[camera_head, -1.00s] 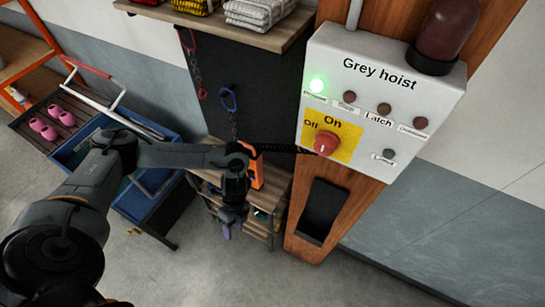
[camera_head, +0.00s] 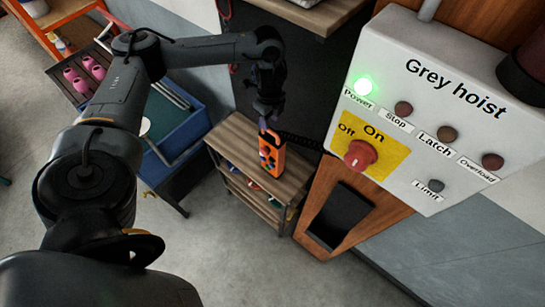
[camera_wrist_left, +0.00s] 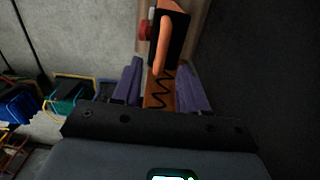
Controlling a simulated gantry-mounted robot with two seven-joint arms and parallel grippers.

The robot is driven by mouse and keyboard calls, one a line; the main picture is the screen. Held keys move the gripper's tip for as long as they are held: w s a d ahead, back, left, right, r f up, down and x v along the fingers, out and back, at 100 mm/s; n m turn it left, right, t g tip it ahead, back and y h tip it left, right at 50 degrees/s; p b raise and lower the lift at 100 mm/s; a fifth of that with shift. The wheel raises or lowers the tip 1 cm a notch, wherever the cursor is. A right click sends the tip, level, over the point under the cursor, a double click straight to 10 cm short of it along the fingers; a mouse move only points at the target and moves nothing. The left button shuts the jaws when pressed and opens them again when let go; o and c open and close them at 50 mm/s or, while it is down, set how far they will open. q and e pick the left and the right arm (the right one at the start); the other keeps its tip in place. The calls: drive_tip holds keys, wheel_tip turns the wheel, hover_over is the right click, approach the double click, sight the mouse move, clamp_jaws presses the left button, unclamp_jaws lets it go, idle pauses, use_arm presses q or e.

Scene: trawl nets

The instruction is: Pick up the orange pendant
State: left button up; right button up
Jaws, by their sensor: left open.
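My left gripper (camera_head: 265,125) points down at the pendant's top, with purple fingers apart. In the left wrist view my left gripper (camera_wrist_left: 161,68) is open and empty, with one finger on each side of the pendant's line. I cannot tell whether they touch. My right gripper is not in view.
The grey hoist control box (camera_head: 425,100) stands close on the right, above a wooden post with a black holder (camera_head: 340,218). The wooden shelf (camera_head: 235,150) is below the gripper. A blue cart (camera_head: 180,160) stands to the left. The grey floor in front is clear.

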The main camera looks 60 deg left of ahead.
sight(271, 131)
use_arm(q)
wheel_tip(271, 131, down, 2)
drive_tip(key=shift+f, duration=0.55)
wheel_tip(271, 131, down, 3)
drive_tip(key=shift+w+f+p, duration=0.1)
drive_tip(key=shift+p, duration=0.5)
drive_tip(key=shift+f, duration=0.55)
drive_tip(key=c, duration=0.6)
clamp_jaws()
drive_tip(key=shift+r, duration=0.1)
